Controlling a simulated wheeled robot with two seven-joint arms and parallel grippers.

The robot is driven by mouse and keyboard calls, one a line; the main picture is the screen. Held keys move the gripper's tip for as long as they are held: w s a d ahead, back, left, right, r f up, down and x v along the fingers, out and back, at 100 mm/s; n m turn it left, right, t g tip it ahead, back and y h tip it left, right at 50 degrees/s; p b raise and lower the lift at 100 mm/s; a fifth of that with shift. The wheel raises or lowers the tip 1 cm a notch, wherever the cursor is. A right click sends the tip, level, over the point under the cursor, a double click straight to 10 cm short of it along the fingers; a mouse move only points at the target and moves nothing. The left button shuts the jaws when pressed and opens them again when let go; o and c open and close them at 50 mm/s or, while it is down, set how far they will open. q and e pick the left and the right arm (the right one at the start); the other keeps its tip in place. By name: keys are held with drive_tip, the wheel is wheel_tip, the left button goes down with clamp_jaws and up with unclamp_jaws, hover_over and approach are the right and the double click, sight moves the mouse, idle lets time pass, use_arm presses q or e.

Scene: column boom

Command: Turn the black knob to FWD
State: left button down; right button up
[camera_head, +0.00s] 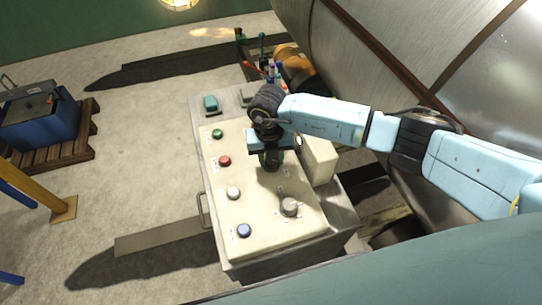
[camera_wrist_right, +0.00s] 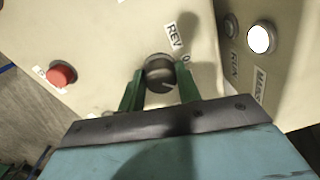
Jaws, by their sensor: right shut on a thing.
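The black knob (camera_wrist_right: 160,72) stands on the cream control panel (camera_head: 262,215). In the right wrist view it sits between the two green fingers of my right gripper (camera_wrist_right: 160,84), which is shut on it. A thin pale line shows on its face, and a REV label (camera_wrist_right: 173,36) lies just above it; a small 0 mark is to its upper right. No FWD label can be read. In the head view my right gripper (camera_head: 270,160) reaches down to the panel and hides the knob. My left gripper is not in view.
The panel carries green (camera_head: 217,134), red (camera_head: 224,161), white (camera_head: 233,192) and blue (camera_head: 244,230) buttons, and a grey knob (camera_head: 290,206). A raised cream box (camera_head: 319,160) stands close to the right of my gripper. A large metal drum (camera_head: 480,60) lies behind.

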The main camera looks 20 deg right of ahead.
idle(0.4)
drive_tip(key=o, duration=1)
drive_tip(key=shift+c, duration=0.2)
wheel_tip(320, 180, up, 13)
drive_tip(key=shift+a+r+b, duration=0.2)
drive_tip(key=shift+b, duration=0.2)
